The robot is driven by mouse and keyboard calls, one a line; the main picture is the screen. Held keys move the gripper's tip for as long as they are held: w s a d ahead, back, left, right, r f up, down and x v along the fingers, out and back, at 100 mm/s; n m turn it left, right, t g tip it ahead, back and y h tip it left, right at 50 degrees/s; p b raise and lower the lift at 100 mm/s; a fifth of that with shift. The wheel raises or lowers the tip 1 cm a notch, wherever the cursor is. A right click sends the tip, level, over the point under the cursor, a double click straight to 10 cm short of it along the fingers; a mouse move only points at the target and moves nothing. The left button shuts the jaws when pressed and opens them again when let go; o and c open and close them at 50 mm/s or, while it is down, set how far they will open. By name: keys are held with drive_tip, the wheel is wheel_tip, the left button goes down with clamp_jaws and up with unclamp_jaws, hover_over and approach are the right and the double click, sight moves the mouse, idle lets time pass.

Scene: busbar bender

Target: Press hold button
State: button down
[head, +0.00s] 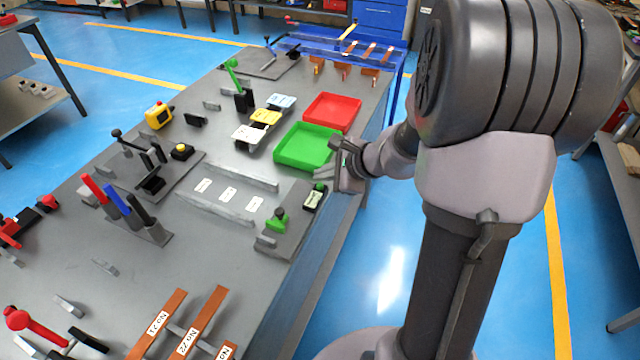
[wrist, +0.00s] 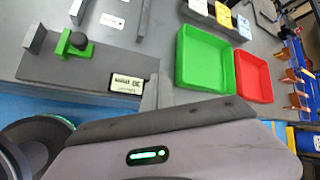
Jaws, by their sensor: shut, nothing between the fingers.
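A dark plate (head: 285,232) at the table's near right edge carries a small white label (head: 313,198), which also shows in the wrist view (wrist: 127,84) with text too small to read surely. A small green button-like part (head: 320,187) sits beside the label in the head view, partly by my gripper. I cannot tell it in the wrist view. At the plate's other end is a green clamp with a black knob (head: 277,219), also in the wrist view (wrist: 75,43). My gripper (head: 345,172) is shut and empty, close to the label end; contact cannot be told.
A green tray (head: 304,163) and a red tray (head: 332,109) stand just beyond my gripper. Metal rails (head: 235,172), a yellow box with a red button (head: 158,115) and a black-topped yellow button (head: 181,151) are further left. Blue floor lies right of the table.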

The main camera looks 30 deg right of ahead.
sight(323, 190)
idle(0.8)
drive_tip(key=shift+f+b, duration=0.4)
drive_tip(key=shift+b, duration=0.2)
drive_tip(key=shift+f+b, duration=0.5)
drive_tip(key=shift+b, duration=0.05)
idle(0.4)
drive_tip(key=shift+r, duration=0.15)
drive_tip(key=shift+r+p, duration=0.7)
drive_tip(key=shift+r, duration=0.05)
wheel_tip(323, 190, up, 5)
drive_tip(key=p, duration=0.4)
